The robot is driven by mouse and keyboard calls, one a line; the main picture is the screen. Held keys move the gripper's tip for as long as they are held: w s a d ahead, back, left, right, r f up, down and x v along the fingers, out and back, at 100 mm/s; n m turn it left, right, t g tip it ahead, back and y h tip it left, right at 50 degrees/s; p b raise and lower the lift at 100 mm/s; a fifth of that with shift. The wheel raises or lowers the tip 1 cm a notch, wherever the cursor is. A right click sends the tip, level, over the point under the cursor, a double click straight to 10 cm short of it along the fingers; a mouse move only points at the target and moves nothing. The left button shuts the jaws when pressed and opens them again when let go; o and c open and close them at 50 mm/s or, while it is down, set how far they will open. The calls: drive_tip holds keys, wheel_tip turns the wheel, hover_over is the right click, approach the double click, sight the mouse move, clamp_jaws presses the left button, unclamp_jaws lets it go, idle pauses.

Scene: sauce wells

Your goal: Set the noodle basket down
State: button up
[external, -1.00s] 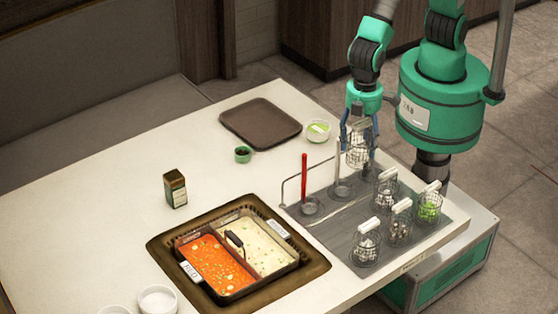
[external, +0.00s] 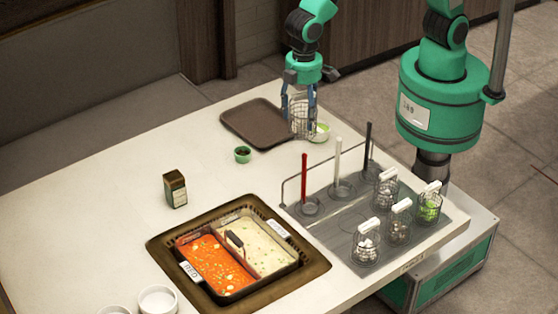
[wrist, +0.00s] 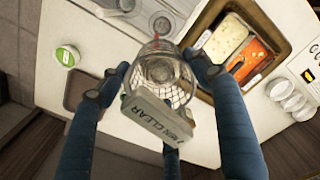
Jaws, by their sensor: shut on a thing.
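My gripper (external: 299,108) is shut on a wire-mesh noodle basket (external: 299,125) and holds it upright near the right corner of the brown tray (external: 248,117). In the wrist view the basket (wrist: 160,70) sits between my blue fingers, with a pale lettered handle block (wrist: 155,116) on its near side. I cannot tell from the external view whether its bottom touches the tray or is above it. I cannot make out its contents.
A small green cup (external: 243,155) is in front of the tray. Several other baskets and upright ladles stand on the grey mat (external: 330,232). The two-part soup pot (external: 285,262) is nearer.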

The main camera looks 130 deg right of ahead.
drive_tip(key=s+d+m, duration=0.1)
drive_tip(key=d+m, duration=0.5)
drive_tip(key=d, duration=3.3)
wheel_tip(320, 180, down, 24)
drive_tip(key=shift+r, duration=0.25)
drive_tip(key=shift+w, duration=0.1)
drive_tip(key=w+d, duration=0.4)
drive_tip(key=w, duration=0.3)
drive_tip(key=w+d+f, duration=0.1)
drive_tip(key=w+d, duration=0.3)
drive_tip(key=w, duration=0.2)
drive_tip(key=shift+w+f, duration=0.3)
drive_tip(key=shift+w, duration=0.1)
drive_tip(key=shift+f, duration=1.75)
